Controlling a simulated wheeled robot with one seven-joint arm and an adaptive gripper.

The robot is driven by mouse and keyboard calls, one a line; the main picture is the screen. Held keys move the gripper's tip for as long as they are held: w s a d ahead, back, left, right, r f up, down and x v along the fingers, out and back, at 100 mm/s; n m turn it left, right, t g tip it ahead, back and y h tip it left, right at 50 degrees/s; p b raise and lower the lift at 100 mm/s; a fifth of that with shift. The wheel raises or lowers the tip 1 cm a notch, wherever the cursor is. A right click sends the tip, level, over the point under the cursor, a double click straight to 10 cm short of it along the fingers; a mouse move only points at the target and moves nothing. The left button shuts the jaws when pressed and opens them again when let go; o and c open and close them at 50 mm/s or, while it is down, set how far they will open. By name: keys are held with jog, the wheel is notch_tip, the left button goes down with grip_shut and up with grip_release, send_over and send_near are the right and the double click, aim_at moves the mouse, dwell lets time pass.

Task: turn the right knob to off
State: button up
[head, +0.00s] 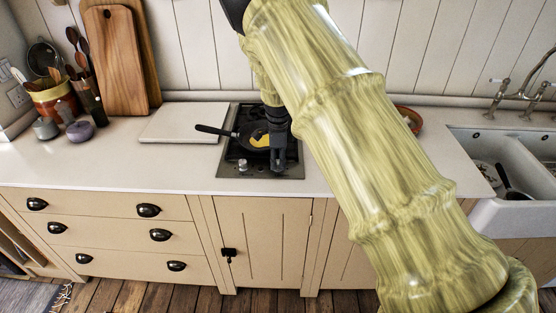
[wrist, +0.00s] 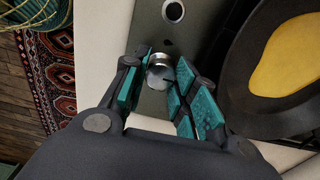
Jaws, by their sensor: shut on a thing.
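The right knob (wrist: 159,66) is a small silver control on the dark hob panel (wrist: 151,103). My gripper (wrist: 160,75) is shut on it, with teal-padded fingers on either side. In the head view my gripper (head: 279,166) points down at the front right of the hob (head: 233,170) and hides the right knob. The left knob (head: 242,164) stands apart from my fingers; it also shows at the top of the wrist view (wrist: 173,11). I cannot read the right knob's setting.
A black pan (head: 238,132) with yellow food (head: 259,141) sits on the hob close behind my gripper, its handle pointing left. A pale board (head: 180,123) lies left of the hob. A sink (head: 486,147) is at the right. The counter's front strip is clear.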

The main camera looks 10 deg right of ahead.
aim_at(278, 162)
jog(key=shift+w+r, duration=0.1)
jog(key=o, duration=1)
notch_tip(278, 162, up, 12)
jog(key=shift+f, duration=0.1)
